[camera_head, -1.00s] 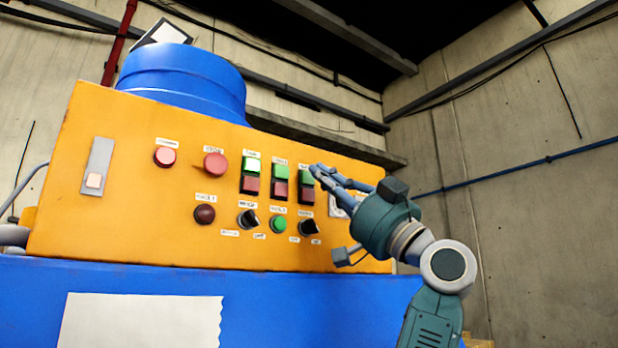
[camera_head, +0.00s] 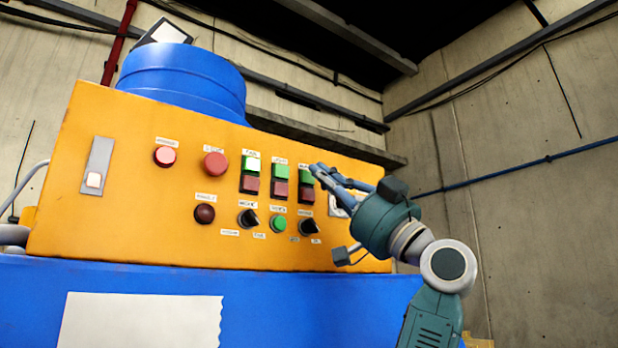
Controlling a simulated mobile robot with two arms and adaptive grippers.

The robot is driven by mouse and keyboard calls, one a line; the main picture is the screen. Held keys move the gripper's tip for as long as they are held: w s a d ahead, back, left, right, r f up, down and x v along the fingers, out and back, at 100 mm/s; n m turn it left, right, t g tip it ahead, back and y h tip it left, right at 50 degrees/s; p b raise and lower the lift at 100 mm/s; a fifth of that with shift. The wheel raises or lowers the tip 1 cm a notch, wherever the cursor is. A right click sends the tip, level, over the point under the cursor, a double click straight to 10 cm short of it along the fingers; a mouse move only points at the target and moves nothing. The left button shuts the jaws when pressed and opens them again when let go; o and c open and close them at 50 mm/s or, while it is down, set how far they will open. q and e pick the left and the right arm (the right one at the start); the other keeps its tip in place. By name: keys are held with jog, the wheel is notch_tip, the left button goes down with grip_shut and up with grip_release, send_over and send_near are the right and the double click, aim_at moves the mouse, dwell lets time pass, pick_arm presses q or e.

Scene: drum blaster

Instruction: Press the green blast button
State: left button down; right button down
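The labels are too blurred to tell which is the blast button. My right gripper (camera_head: 317,170) comes in from the right, its fingers together and pointing left. Its fingertips are at the right edge of the right green button and partly overlap it in view. I cannot tell whether they touch it. My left gripper is out of view.
The panel also has red round buttons (camera_head: 215,163), black knobs (camera_head: 248,218) and a pale switch (camera_head: 94,180) at the left. A blue drum (camera_head: 180,80) rises behind it. Below is a blue body with a white sheet (camera_head: 140,322). Open space lies to the right of my arm.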

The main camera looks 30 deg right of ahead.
jog(key=shift+w, duration=0.45)
jog(key=shift+w+a+p, duration=0.1)
jog(key=shift+w+p, duration=0.2)
jog(key=shift+w, duration=0.1)
dwell(0.7)
jog(key=shift+s, duration=0.15)
dwell(0.3)
jog(key=shift+s+b, duration=0.5)
jog(key=shift+s, duration=0.2)
